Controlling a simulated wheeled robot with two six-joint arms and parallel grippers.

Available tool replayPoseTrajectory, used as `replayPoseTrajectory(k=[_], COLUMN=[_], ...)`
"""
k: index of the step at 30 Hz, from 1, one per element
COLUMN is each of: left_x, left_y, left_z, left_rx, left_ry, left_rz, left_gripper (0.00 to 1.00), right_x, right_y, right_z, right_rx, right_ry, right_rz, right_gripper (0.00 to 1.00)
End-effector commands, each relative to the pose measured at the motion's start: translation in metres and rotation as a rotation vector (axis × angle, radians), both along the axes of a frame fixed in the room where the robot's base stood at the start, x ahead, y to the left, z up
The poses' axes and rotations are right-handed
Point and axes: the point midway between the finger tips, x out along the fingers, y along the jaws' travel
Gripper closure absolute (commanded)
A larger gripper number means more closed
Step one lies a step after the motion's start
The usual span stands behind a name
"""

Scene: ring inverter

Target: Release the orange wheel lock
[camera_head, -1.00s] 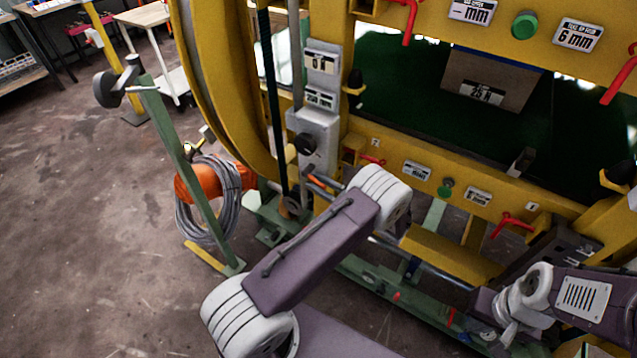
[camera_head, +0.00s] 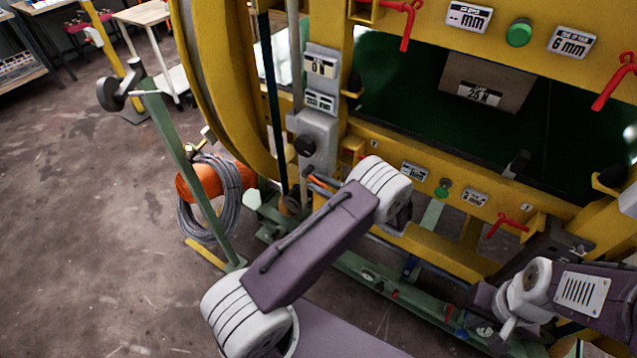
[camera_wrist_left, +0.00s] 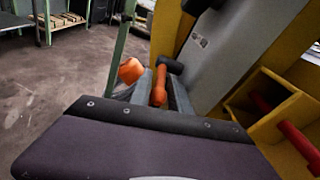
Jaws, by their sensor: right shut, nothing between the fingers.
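The orange wheel lock (camera_wrist_left: 158,88) shows in the left wrist view as a short orange bar below a black end. In the head view a small orange part (camera_head: 319,184) shows beside my left wrist. My left gripper (camera_wrist_left: 161,84) has its two grey fingers apart, one on each side of the orange bar; I cannot tell whether they touch it. In the head view my left gripper is mostly hidden behind my wrist. My right gripper (camera_head: 490,332) is low at the right, shut and empty, away from the lock.
The yellow machine frame (camera_head: 410,155) with red levers and green buttons stands behind my arms. A black knob (camera_head: 305,146) sits on its grey box. A green post (camera_head: 180,160) with an orange, grey-cable reel (camera_head: 215,188) stands left. The floor further left is clear.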

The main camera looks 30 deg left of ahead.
Motion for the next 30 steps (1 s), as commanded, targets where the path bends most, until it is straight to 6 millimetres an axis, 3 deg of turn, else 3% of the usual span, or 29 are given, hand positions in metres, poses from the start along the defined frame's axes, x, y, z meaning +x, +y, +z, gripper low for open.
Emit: replayPoseTrajectory(k=[7, 18, 30], left_x=[-0.001, -0.013, -0.015], left_y=[-0.009, -0.081, -0.089], left_z=[0.000, 0.008, 0.010], left_rx=[-0.001, -0.001, 0.000], left_ry=[-0.001, -0.002, 0.000], left_rz=[-0.003, -0.003, 0.000], left_gripper=[0.78, 0.78, 0.78], right_x=[0.000, 0.000, 0.000], right_y=[0.000, 0.000, 0.000], right_z=[-0.002, -0.011, -0.011], right_rx=[0.000, 0.000, 0.000], right_ry=[0.000, 0.000, 0.000], right_rz=[0.000, 0.000, 0.000], right_gripper=[1.00, 1.00, 1.00])
